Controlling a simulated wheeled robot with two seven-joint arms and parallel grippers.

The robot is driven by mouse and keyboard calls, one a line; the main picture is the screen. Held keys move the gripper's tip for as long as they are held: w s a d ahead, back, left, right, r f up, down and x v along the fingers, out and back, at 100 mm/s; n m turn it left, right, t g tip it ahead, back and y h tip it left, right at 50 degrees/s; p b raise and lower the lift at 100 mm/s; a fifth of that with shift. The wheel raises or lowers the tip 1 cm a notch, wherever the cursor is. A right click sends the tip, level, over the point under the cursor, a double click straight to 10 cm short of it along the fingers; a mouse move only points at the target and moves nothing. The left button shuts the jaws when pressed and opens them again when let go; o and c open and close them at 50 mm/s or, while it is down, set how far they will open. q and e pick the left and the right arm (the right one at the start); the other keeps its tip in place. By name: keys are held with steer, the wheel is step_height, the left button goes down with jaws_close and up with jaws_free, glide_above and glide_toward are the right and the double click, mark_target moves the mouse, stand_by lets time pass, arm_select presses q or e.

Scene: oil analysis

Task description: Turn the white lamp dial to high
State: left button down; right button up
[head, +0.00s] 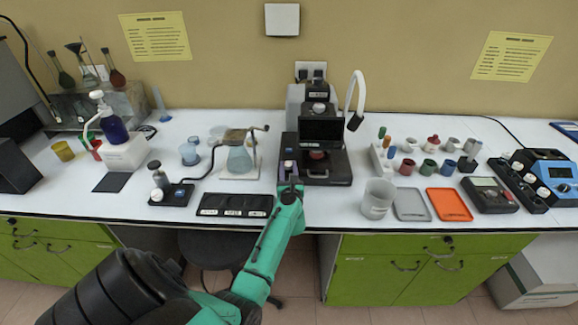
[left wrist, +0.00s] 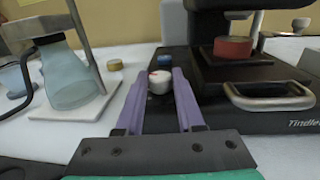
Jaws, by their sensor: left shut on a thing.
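The white lamp dial (left wrist: 159,83), a small round knob with a red mark on top, sits on a black base in the left wrist view. My left gripper (left wrist: 158,92) has its purple fingers on either side of the dial and is shut on it. In the head view my left gripper (head: 289,178) is at the left edge of the black instrument (head: 330,177), and the dial is hidden there. The dial's setting marks are too small to read. My right gripper is not in view.
A blue knob (left wrist: 163,61) stands just behind the dial. The instrument's metal handle (left wrist: 268,97) and a red puck (left wrist: 233,48) are to the right. A flask (head: 239,160) on a white stand is close on the left. A black tray (head: 236,207) lies at front left.

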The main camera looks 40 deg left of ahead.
arm_select(q)
steer(key=shift+s+a+r+m+t+h+p, duration=0.1)
steer(key=shift+m+t+h+p, duration=0.15)
steer(key=shift+m+t+h, duration=0.15)
steer(key=shift+s+a+r+m+t+h+p, duration=0.1)
steer(key=shift+m+t+h+p, duration=0.2)
steer(key=shift+m+h, duration=0.1)
steer(key=shift+f+m+t+h, duration=0.15)
steer(key=shift+m+t+h, duration=0.25)
steer(key=shift+h, duration=0.3)
steer(key=shift+a+f+m+t+h, duration=0.15)
steer(key=shift+m+t+h, duration=0.55)
steer(key=shift+m+h, duration=0.5)
steer(key=shift+a+f+m+t+h+b, duration=0.1)
steer(key=shift+a+m+t+h+b, duration=0.1)
steer(key=shift+m+h+b, duration=0.55)
steer(key=shift+a+m+t+h+b, duration=0.15)
steer(key=shift+t+h+b, duration=0.1)
steer(key=shift+h, duration=0.9)
steer(key=shift+m+h+b, duration=0.8)
steer(key=shift+m+h, duration=0.1)
steer(key=shift+h, duration=0.5)
steer(key=shift+r, duration=0.2)
steer(key=c, duration=0.8)
jaws_free()
steer(key=shift+d, duration=0.1)
steer(key=shift+w+f, duration=0.1)
